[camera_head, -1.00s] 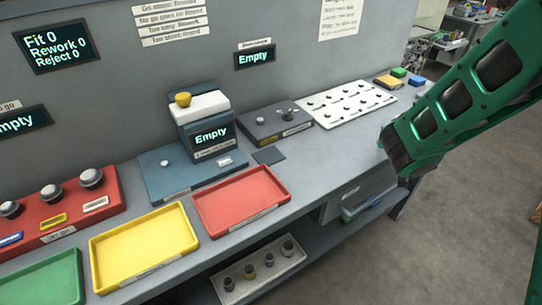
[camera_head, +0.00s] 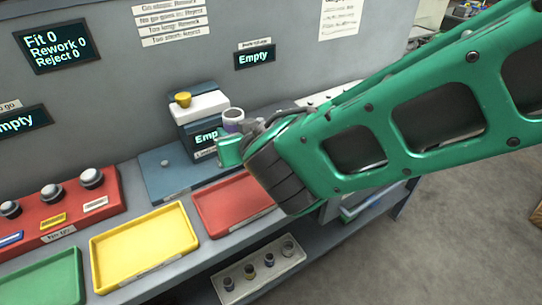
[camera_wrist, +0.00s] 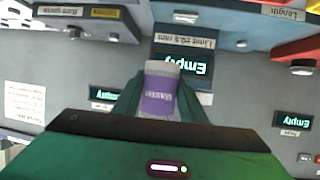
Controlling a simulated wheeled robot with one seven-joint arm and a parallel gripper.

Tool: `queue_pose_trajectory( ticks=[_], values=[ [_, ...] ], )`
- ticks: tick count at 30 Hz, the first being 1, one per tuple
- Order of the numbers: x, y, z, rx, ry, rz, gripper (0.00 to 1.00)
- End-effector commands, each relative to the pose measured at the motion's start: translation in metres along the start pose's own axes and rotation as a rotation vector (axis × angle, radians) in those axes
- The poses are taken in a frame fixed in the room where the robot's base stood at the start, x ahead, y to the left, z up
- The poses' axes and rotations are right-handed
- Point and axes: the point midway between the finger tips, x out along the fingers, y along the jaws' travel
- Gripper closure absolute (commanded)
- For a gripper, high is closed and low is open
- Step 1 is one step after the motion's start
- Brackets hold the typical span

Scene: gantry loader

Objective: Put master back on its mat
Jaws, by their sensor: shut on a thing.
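My gripper (camera_head: 236,142) is shut on the master (camera_head: 233,118), a small pale grey cylinder with a purple band. In the wrist view the master (camera_wrist: 160,88) stands out between the fingers, its purple lettered band toward the camera. In the head view it is held above the bench in front of the right part of the blue gauge with the "Empty" screen (camera_head: 207,137). I cannot make out the master's mat in the current views; my gripper and forearm cover the bench right of the gauge.
A red tray (camera_head: 208,222) and a yellow tray (camera_head: 143,250) lie along the front edge, a green tray (camera_head: 45,285) further left. A red block with silver knobs (camera_head: 110,190) stands at the left. A lower shelf holds a rack of small cylinders (camera_head: 240,289).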

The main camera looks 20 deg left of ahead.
Motion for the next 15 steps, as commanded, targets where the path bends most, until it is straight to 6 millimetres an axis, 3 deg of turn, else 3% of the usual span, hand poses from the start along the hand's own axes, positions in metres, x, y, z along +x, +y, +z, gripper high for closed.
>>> queue_pose_trajectory(
  ticks=[2, 5, 15],
  values=[
    [-0.002, -0.009, -0.002, -0.008, 0.003, -0.014, 1.00],
    [0.001, -0.005, 0.001, -0.011, 0.002, -0.019, 1.00],
    [0.033, 0.057, 0.029, -0.009, 0.001, -0.015, 1.00]
  ],
)
